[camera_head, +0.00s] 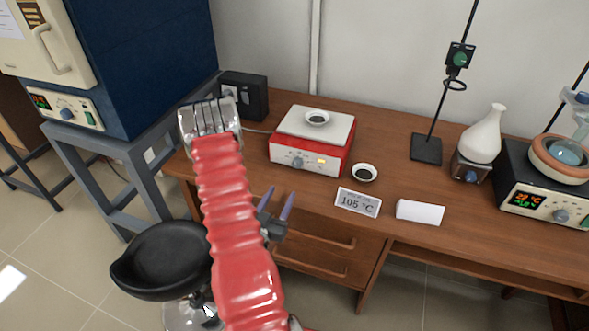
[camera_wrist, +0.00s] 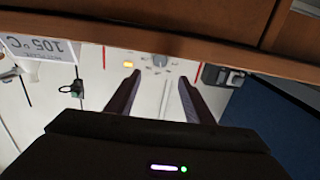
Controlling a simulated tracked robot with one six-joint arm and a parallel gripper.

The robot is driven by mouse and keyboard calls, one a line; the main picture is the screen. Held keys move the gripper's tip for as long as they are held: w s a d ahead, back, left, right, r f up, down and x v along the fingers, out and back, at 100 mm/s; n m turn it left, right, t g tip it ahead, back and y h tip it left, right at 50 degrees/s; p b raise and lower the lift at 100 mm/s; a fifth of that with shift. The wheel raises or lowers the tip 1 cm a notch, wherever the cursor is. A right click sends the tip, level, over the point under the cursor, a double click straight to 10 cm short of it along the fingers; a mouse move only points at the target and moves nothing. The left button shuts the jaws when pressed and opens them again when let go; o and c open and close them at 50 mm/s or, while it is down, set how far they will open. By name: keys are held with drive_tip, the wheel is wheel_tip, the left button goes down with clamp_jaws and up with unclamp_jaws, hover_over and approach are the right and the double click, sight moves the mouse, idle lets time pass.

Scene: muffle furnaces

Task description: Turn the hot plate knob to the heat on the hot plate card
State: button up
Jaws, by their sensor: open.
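The hot plate (camera_head: 283,154) has a red body and a pale top, and stands on the wooden desk. Its grey knob (camera_head: 297,163) is on the front face, left of a small orange display. The hot plate card (camera_head: 358,202) reads 105 °C and stands at the desk's front edge, right of the hot plate. In the wrist view the card (camera_wrist: 40,47) appears upside down. My gripper (camera_head: 277,201) is open and empty, in front of the desk and below the hot plate. In the wrist view the knob (camera_wrist: 160,60) shows beyond and between the fingertips (camera_wrist: 159,76), not touched.
A small white dish (camera_head: 318,119) sits on the hot plate, and another with dark contents (camera_head: 364,173) stands beside it. A blank white card (camera_head: 420,212), a metal stand (camera_head: 426,149) and a white flask (camera_head: 482,137) are to the right. A black stool (camera_head: 160,258) stands before the desk.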

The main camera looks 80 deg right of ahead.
sight(296, 166)
drive_tip(key=d, duration=0.9)
drive_tip(key=s+d, duration=0.1)
drive_tip(key=d, duration=0.3)
drive_tip(key=shift+s+d, duration=0.1)
drive_tip(key=shift+d, duration=0.25)
drive_tip(key=shift+c, duration=0.2)
drive_tip(key=c, duration=1)
drive_tip(key=shift+m, duration=1.3)
drive_tip(key=o, duration=1)
